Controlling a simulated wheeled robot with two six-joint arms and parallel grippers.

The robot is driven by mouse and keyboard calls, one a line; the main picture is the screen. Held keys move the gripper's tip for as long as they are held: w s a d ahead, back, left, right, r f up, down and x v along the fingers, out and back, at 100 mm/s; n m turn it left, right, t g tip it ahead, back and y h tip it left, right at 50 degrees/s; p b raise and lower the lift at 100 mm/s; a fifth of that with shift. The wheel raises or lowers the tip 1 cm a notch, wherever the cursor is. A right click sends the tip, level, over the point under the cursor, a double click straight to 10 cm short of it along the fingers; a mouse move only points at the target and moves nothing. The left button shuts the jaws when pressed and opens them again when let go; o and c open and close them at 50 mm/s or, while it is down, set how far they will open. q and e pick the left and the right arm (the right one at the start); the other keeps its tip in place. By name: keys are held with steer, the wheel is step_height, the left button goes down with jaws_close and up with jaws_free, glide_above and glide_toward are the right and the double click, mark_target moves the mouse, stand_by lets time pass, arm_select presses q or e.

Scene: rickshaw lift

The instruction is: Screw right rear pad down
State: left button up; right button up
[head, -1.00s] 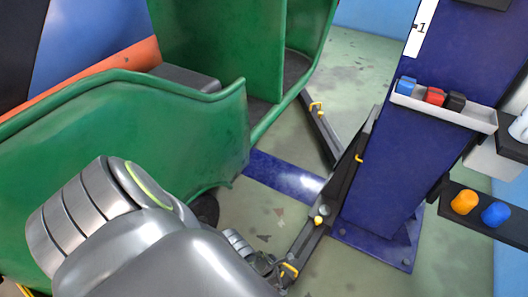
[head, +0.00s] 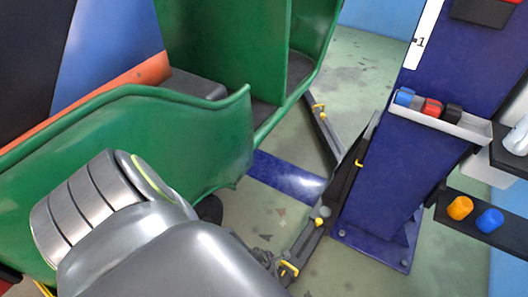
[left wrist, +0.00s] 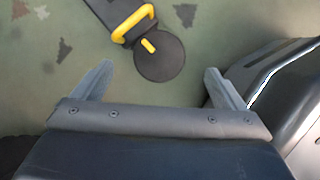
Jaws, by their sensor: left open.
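The pad (left wrist: 160,56) is a round black disc with a small yellow tab, at the end of a black lift arm (head: 325,215). In the left wrist view it lies beyond my left gripper (left wrist: 158,68), roughly centred between the fingertips. The fingers are spread open and empty, with no visible contact with the pad. A yellow handle (left wrist: 132,22) stands on the arm beside the pad; it also shows in the head view (head: 289,268). There, my left forearm hides most of the gripper and the pad. My right gripper is not in view.
The green rickshaw body (head: 130,165) stands at the left, close to my left arm. A blue lift post (head: 385,190) stands at the right, with a tray (head: 440,122) of coloured blocks. Orange and blue knobs sit on a black shelf (head: 500,232). Another lift arm (head: 323,130) reaches under the rickshaw.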

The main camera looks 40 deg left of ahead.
arm_select(q)
steer(key=p+v, duration=1)
steer(key=v, duration=0.1)
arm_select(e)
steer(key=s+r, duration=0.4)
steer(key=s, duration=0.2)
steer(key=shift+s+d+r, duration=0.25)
arm_select(q)
steer(key=shift+r, duration=0.15)
